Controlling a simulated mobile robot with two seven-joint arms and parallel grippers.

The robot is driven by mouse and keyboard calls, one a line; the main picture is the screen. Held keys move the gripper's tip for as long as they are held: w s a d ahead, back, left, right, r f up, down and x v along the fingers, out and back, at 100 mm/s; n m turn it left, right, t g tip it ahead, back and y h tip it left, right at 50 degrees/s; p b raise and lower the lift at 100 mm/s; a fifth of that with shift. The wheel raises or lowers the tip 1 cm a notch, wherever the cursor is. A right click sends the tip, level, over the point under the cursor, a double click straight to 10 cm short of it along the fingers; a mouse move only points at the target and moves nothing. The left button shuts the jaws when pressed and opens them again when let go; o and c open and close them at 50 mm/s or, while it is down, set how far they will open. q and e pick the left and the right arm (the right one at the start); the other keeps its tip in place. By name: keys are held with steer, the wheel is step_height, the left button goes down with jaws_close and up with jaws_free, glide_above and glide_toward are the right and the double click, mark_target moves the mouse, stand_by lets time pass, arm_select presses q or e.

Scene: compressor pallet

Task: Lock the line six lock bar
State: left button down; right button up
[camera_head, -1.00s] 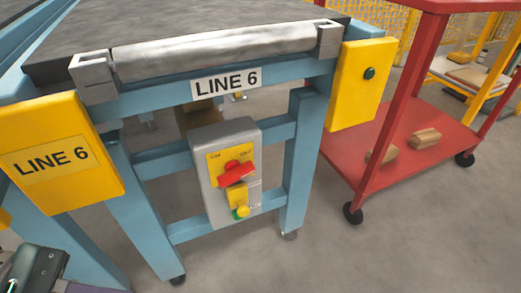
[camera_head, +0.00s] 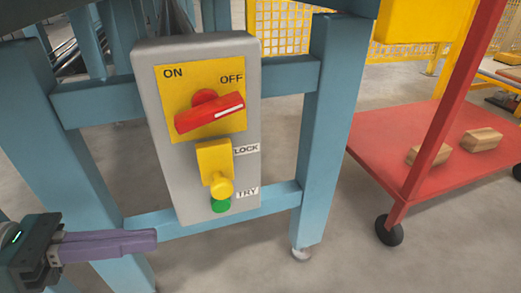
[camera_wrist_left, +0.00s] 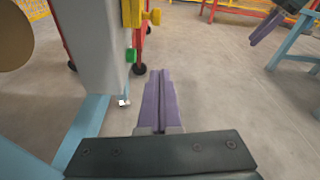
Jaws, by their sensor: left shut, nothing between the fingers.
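The grey line six switch box (camera_head: 155,130) fills the middle of the head view. Its red rotary handle (camera_head: 210,112) lies slanted, its white-marked end to the right below OFF. Below it is the yellow lock bar (camera_head: 212,160) beside the LOCK label, with a round yellow knob (camera_head: 221,187) just above the green TRY button (camera_head: 220,206). The bar also shows in the left wrist view (camera_wrist_left: 132,12). My left gripper (camera_head: 156,240), with purple fingers, is shut and empty, apart from the box at its lower left. My right gripper (camera_wrist_left: 254,42) shows small in the left wrist view; its opening is unclear.
Blue frame legs (camera_head: 326,150) and crossbars surround the box. A red cart (camera_head: 375,140) with wooden blocks (camera_head: 482,140) stands to the right. Open floor (camera_head: 215,265) lies below and in front.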

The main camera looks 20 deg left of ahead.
mark_target(218, 171)
arm_select(q)
steer(key=shift+s, duration=0.15)
steer(key=shift+d, duration=0.1)
steer(key=b+x, duration=0.4)
steer(key=x, duration=0.6)
steer(key=r, duration=0.2)
steer(key=a+r, duration=0.1)
steer(key=shift+a+r, duration=0.1)
steer(key=shift+r, duration=0.3)
steer(key=shift+w, duration=0.2)
